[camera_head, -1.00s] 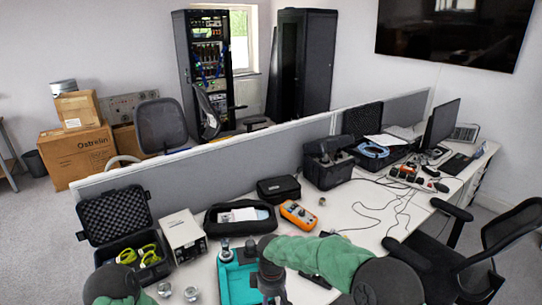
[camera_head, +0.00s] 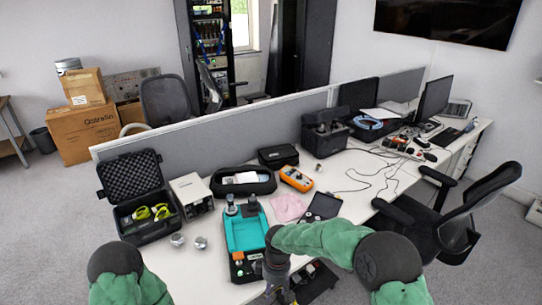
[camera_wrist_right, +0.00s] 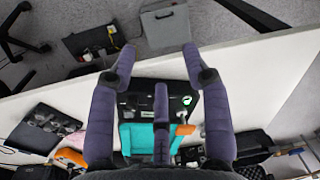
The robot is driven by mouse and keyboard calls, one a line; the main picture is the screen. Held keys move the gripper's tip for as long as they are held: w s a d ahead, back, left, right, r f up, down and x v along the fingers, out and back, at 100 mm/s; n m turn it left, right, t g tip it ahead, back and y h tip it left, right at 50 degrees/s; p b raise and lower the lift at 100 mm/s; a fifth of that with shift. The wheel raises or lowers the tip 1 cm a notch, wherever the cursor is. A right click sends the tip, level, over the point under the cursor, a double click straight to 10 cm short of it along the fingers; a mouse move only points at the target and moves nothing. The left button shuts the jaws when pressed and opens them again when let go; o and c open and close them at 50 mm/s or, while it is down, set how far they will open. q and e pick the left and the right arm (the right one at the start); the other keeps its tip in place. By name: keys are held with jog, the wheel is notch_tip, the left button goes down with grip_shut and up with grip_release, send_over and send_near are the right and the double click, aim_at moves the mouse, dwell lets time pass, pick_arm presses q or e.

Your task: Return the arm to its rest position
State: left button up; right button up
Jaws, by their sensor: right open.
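My right arm (camera_head: 335,240), in a green sleeve, comes in from the right over the front of the table. Its gripper (camera_head: 279,292) is at the bottom of the head view, beside the front right of the black-and-teal device (camera_head: 246,235). In the right wrist view the fingers of my right gripper (camera_wrist_right: 158,62) are spread, with nothing between them. The same device shows behind the fingers (camera_wrist_right: 138,138). Two metal-topped cylinders (camera_head: 231,204) stand at its far end. My left arm (camera_head: 125,275) shows at the bottom left; its gripper is out of view.
The white table (camera_head: 215,265) holds an open black case (camera_head: 145,215), a beige instrument box (camera_head: 191,195), two small metal pieces (camera_head: 178,240), a black pouch (camera_head: 243,181), an orange meter (camera_head: 296,179) and a pink cloth (camera_head: 288,207). A grey partition (camera_head: 220,145) runs behind. An office chair (camera_head: 455,215) stands right.

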jog(key=s+d+f+m+y, duration=0.35)
jog(key=s+f+m, duration=0.25)
jog(key=s+f, duration=0.7)
jog(key=s+d+f+m, duration=0.5)
jog(key=s+m, duration=0.2)
jog(key=s, duration=0.4)
jog(key=shift+d+f+t, duration=0.2)
jog(key=shift+t, duration=0.2)
